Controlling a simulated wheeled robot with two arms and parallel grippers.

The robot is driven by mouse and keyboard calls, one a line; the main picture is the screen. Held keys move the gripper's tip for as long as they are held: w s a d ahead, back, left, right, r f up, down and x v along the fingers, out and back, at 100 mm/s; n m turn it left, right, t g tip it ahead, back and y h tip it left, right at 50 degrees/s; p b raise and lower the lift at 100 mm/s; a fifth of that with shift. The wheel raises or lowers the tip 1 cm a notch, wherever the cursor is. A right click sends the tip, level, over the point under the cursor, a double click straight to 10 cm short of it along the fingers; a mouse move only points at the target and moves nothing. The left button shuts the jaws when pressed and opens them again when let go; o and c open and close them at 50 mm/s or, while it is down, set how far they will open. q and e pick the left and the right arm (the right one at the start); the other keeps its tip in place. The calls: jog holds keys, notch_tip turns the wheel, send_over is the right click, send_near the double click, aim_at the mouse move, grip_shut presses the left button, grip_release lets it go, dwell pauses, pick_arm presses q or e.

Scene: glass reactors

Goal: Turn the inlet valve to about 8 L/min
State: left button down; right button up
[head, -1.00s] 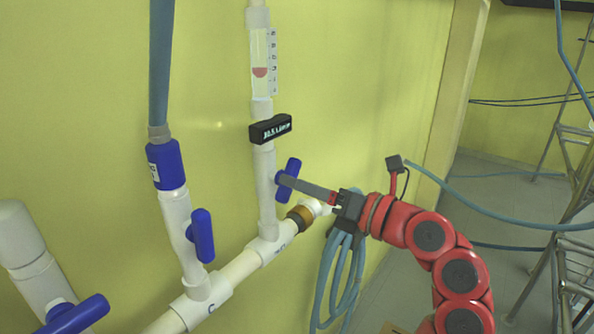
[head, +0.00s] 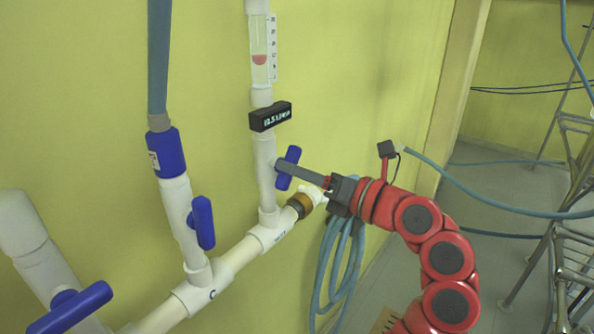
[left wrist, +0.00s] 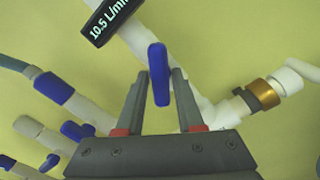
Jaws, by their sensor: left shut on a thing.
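The inlet valve's blue handle (head: 292,155) is on the white vertical pipe (head: 264,165), below the black flow display (head: 270,117). The display's digits are blurred in the head view; in the left wrist view the display (left wrist: 108,20) reads 10.5 L/min. My left gripper (head: 283,166) is at the handle, shut on it. In the left wrist view the handle (left wrist: 158,75) stands between the two fingers of the left gripper (left wrist: 158,80). A clear flow tube (head: 262,48) with a red float is above the display. My right gripper is not in view.
Another blue valve (head: 203,222) is on the pipe to the left, and a third (head: 70,308) is at lower left. A brass fitting (head: 299,206) and coiled blue hose (head: 340,260) are below my gripper. A metal ladder (head: 560,210) stands at right.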

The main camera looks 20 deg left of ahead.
pick_arm(q)
jog(key=shift+m+b, duration=0.6)
jog(key=shift+m, duration=0.3)
jog(key=c, duration=0.7)
grip_release()
jog(key=shift+d, duration=0.1)
jog(key=b+v, duration=0.6)
jog(key=v, duration=1.1)
jog(key=shift+d, duration=0.1)
